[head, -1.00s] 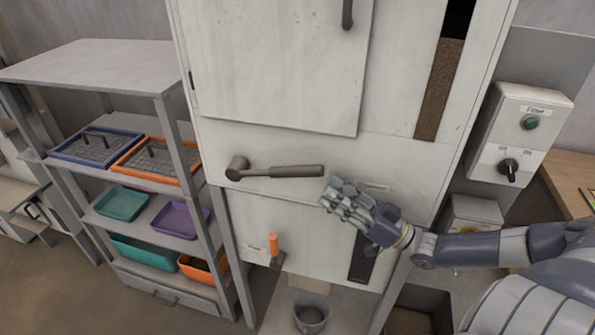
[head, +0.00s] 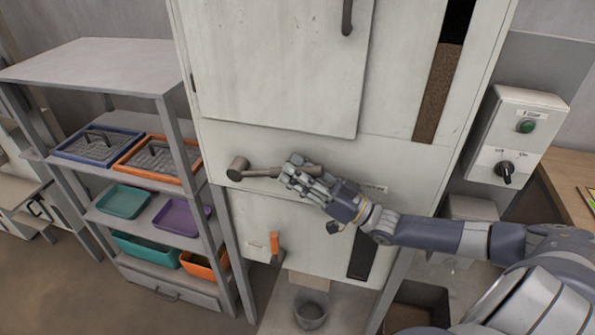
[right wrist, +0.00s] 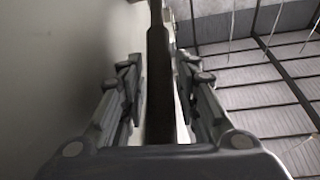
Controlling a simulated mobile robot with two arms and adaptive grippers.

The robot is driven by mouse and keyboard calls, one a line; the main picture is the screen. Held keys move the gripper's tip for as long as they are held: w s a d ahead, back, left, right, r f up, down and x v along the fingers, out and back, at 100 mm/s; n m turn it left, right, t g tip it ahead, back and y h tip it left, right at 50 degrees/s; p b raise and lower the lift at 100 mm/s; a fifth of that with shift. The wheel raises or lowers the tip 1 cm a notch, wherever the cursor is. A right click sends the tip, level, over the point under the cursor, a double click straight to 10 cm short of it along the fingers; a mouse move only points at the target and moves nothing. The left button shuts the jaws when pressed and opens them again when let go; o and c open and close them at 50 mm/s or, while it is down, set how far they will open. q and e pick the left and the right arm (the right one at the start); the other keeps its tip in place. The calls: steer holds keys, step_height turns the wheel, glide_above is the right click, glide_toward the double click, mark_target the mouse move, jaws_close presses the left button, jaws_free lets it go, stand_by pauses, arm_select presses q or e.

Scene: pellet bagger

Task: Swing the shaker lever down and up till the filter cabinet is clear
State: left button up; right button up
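The shaker lever (head: 262,171) sticks out level to the right from its round hub (head: 238,169) on the pale filter cabinet (head: 280,75). My right gripper (head: 290,172) is at the lever's handle and hides its outer end in the head view. In the right wrist view the dark handle (right wrist: 158,85) runs between the two fingers of my right gripper (right wrist: 158,95). The fingers are open, with a gap showing at least on the left side of the handle. The cabinet's tall window (head: 438,95) shows brown material filling its lower part. My left gripper is not in view.
A rack (head: 90,75) with coloured trays stands to the left. A control box (head: 516,135) with a green button and a black knob is at the right. A small orange-handled lever (head: 275,246) is lower on the cabinet, above a bucket (head: 311,314).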

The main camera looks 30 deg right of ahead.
steer(key=shift+c, duration=0.6)
jaws_close()
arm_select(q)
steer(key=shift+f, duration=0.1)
